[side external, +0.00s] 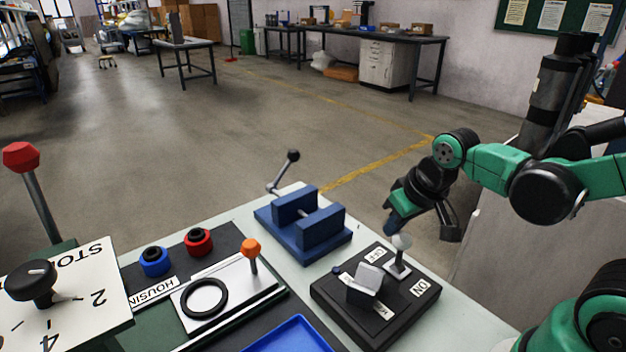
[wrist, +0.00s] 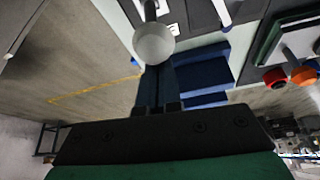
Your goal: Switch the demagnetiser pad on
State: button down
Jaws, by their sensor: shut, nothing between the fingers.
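The demagnetiser pad is a black box (side external: 330,300) at the front right of the bench. A grey metal block (side external: 366,284) sits on it. Its switch is a short lever with a white ball knob (side external: 402,241), between an OFF label (side external: 377,256) and an ON label (side external: 420,287). The lever stands nearly upright in the side view; I cannot tell which label it favours. In the wrist view the knob (wrist: 154,43) is just beyond the fingertips (wrist: 157,68); contact is unclear.
A blue vise (side external: 305,225) with a ball-ended handle stands behind the pad. A plate with an orange-knobbed lever (side external: 251,248), red and blue rings (side external: 198,242), a blue tray (side external: 295,338) and a dial panel (side external: 80,300) lie left. The bench's right edge is close to the pad.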

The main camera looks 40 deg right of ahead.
jog(key=shift+s+t, duration=0.4)
jog(key=shift+s, duration=0.05)
jog(key=shift+s+r, duration=0.1)
jog(key=shift+s, duration=1.35)
jog(key=shift+s, duration=0.15)
notch_tip(320, 180, up, 20)
jog(key=shift+w, duration=0.25)
jog(key=w+a+f+t, duration=0.1)
jog(key=f, duration=0.6)
jog(key=w+a+f+n+t, duration=0.1)
jog(key=w+a+f, duration=0.1)
jog(key=f, duration=0.6)
jog(key=shift+f+n+y, duration=0.2)
jog(key=shift+n+y, duration=0.1)
